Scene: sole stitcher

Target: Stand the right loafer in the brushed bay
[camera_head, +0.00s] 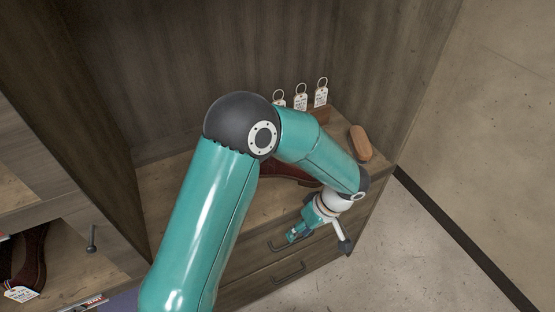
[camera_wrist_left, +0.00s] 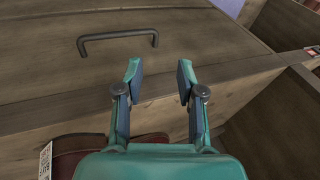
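A dark red-brown loafer (camera_head: 285,171) lies on the wooden shelf behind my left arm, which hides much of it. Another dark shoe (camera_head: 32,262) with a white tag sits in the lower compartment at far left, cut by the frame edge. I cannot tell which is the right loafer. My left gripper (camera_head: 303,228) hangs in front of the drawers, below the shelf edge. In the left wrist view the gripper (camera_wrist_left: 159,78) is open and empty, its fingers apart. A dark red leathery thing (camera_wrist_left: 65,160) with a white label shows beside it at lower left. My right gripper is not in view.
Three ringed tags (camera_head: 300,99) stand at the back of the shelf. A brown brush (camera_head: 360,143) lies at its right end. Drawer handles (camera_head: 289,272) stick out at the front; one also shows in the left wrist view (camera_wrist_left: 118,37). The floor at right is clear.

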